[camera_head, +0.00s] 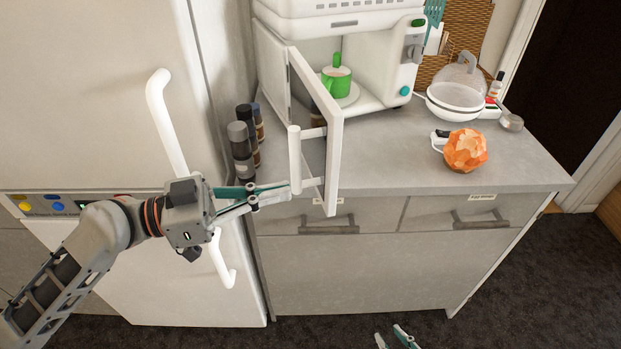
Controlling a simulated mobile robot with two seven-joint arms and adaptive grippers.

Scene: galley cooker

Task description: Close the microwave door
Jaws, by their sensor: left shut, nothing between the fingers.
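The white microwave (378,60) stands at the back of the counter. Its door (332,150) is open and swung out toward me, seen nearly edge-on. A vertical white handle (295,160) stands off the door's left side. Inside the open cavity a green mug (336,84) sits on a pale turntable plate (348,97). My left gripper (286,189) is shut and empty, its fingertips at the lower end of the handle; I cannot tell whether they touch it. My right gripper (394,338) shows only its fingertips at the bottom edge, apart and empty, far below the counter.
Dark bottles (243,145) stand left of the door. An orange faceted object (465,150) and a white bowl-like appliance (456,97) are on the right of the counter (390,160). The fridge (90,90) with long white handles fills the left. Drawers (335,217) lie below.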

